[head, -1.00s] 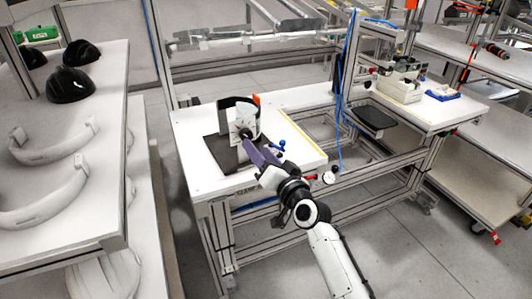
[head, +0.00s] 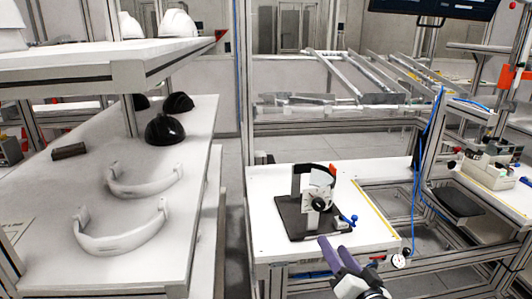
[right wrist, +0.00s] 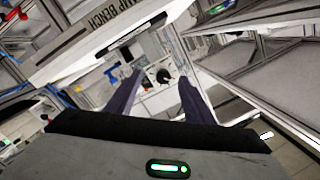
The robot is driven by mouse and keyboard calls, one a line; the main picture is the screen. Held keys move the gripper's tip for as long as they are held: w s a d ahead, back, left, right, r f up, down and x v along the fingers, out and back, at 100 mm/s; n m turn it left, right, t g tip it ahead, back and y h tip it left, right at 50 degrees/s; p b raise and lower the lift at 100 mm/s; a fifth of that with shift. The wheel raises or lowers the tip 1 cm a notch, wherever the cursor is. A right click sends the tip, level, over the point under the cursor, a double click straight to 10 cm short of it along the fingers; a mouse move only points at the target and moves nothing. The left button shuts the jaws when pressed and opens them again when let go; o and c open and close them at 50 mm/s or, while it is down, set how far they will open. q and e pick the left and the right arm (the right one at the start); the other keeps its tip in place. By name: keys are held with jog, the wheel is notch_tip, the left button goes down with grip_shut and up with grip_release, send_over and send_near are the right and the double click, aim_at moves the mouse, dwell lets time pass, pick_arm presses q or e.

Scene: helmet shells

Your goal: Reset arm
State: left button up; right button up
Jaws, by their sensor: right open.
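My right gripper (head: 334,242) shows at the bottom of the head view, its two purple fingers spread and empty. It is just in front of a fixture with a black base plate (head: 292,224), near the front edge of the white bench. My left gripper is in neither view.
The white bench (head: 268,190) carries the fixture and a small blue-handled part (head: 348,220). A shelf on the left holds black helmet shells (head: 165,130) and pale curved bands (head: 122,236). A blue hose (head: 416,190) hangs at the right. White helmets (head: 177,23) stand on the upper shelf.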

jog(key=s+a+f+n+g, duration=0.2)
jog(key=s+f+n+g, duration=0.2)
jog(key=s+f, duration=0.9)
jog(key=shift+a+f+y, duration=0.35)
jog(key=shift+f+y, duration=0.05)
jog(key=shift+f, duration=0.2)
jog(key=s+f+n+g, duration=0.1)
jog(key=s+f, duration=0.2)
jog(key=s, duration=0.3)
jog(key=s+a+f+n+g, duration=0.1)
jog(key=s+f+g, duration=0.1)
jog(key=s, duration=0.3)
jog(key=s+a+f+n+g, duration=0.1)
jog(key=s+f, duration=0.3)
jog(key=s, duration=0.2)
jog(key=shift+s+f+n, duration=0.35)
jog(key=shift+n, duration=0.05)
jog(key=shift+c, duration=0.9)
jog(key=shift+s+f, duration=0.15)
jog(key=shift+s, duration=0.2)
jog(key=c, duration=0.3)
jog(key=shift+s+g, duration=0.1)
jog(key=shift+g, duration=0.2)
jog(key=shift+c, duration=0.2)
